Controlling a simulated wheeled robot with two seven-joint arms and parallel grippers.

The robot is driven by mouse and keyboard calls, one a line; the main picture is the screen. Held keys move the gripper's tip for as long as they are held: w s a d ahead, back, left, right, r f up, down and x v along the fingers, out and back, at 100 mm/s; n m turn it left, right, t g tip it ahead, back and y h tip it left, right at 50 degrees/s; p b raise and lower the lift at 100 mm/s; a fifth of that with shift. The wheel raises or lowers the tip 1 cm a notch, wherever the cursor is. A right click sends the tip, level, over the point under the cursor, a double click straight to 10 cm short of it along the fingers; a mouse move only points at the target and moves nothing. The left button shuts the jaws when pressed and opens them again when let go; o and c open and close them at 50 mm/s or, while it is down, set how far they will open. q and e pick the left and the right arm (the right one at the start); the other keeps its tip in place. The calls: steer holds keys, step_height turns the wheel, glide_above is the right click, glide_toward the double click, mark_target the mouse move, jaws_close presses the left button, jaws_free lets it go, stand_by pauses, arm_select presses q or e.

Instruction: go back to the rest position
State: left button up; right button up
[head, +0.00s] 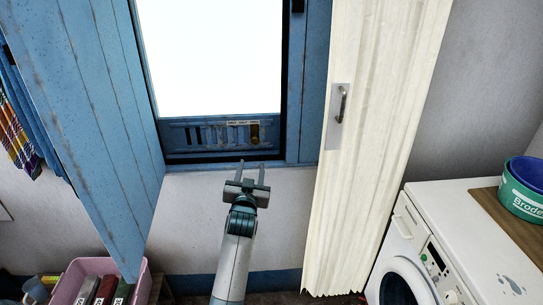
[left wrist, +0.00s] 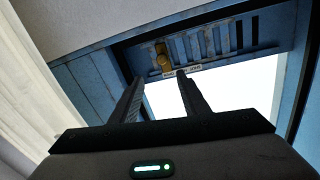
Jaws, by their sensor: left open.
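My left gripper (head: 247,174) is in the middle of the head view, raised in front of the wall just below the blue window frame. Its two fingers are apart with nothing between them. In the left wrist view the open fingers (left wrist: 160,82) point toward the slatted vent panel (left wrist: 220,45) at the window's lower edge. A brass-coloured knob or slider (left wrist: 161,56) is on that panel, and it also shows in the head view (head: 255,133). The gripper looks clear of the panel. My right gripper is not in view.
A blue plank shutter (head: 110,110) stands open at the left. A cream folding door (head: 375,150) with a metal handle (head: 342,103) is at the right. A washing machine (head: 470,240) carries green and blue tubs (head: 520,195). A pink bin (head: 85,275) sits lower left.

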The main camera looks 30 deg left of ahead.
arm_select(q)
steer(key=s+d+f+m+g+h, duration=0.15)
steer(key=s+d+f, duration=0.35)
steer(key=f, duration=0.8)
steer(key=s+d+f+m+g+h, duration=0.1)
steer(key=s+d+f+g+h, duration=0.2)
steer(key=f, duration=0.9)
steer(key=s+d+f+m+g+h, duration=0.15)
steer(key=s+d+f, duration=0.45)
steer(key=f, duration=0.7)
steer(key=s+d+f+g, duration=0.2)
steer(key=s+f, duration=0.6)
steer(key=s, duration=0.5)
steer(key=s+d+f+m+g+h, duration=0.1)
steer(key=s+d+f+g, duration=0.1)
steer(key=s+f, duration=0.6)
steer(key=s+d+f+g+h, duration=0.1)
steer(key=s+f, duration=0.7)
steer(key=s, duration=1)
steer(key=shift+d+f+g, duration=0.25)
steer(key=shift+d+g, duration=0.15)
steer(key=shift+d, duration=0.2)
